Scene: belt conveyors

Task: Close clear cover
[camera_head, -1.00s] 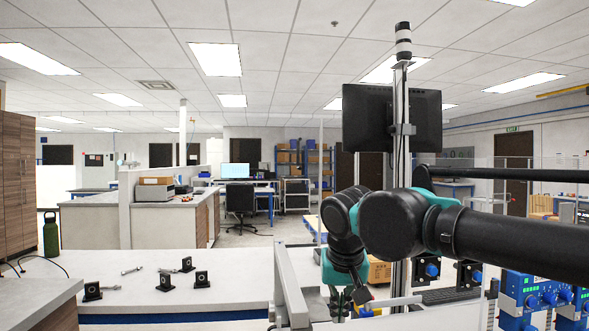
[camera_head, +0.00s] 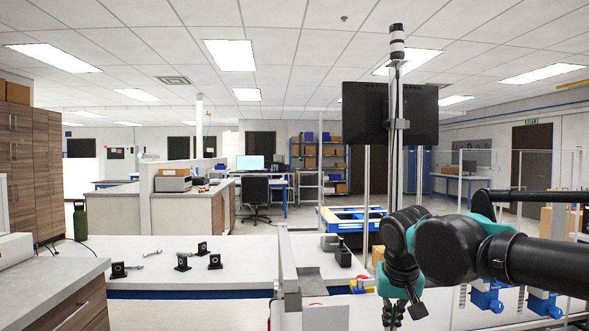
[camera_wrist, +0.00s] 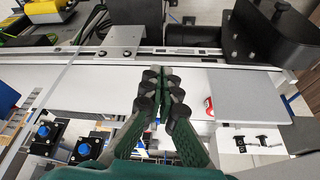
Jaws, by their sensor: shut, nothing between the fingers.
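My gripper (camera_head: 396,313) hangs at the lower right of the head view. In the wrist view my gripper (camera_wrist: 160,90) shows its dark green fingers with the tips together and nothing between them. It is over a pale conveyor strip (camera_wrist: 90,88). A clear panel (camera_head: 545,170), which may be the clear cover, stands upright at the right of the head view, partly behind my arm. Its hinge and lower edge are hidden. A thin pale edge crosses the left of the wrist view; I cannot tell whether it belongs to the cover.
A bench (camera_head: 190,262) with several small black fixtures is at the left. A monitor (camera_head: 390,113) on a post stands behind my arm. A grey plate (camera_wrist: 247,97) and a black housing (camera_wrist: 272,35) lie right of my fingers in the wrist view. Open floor lies beyond the bench.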

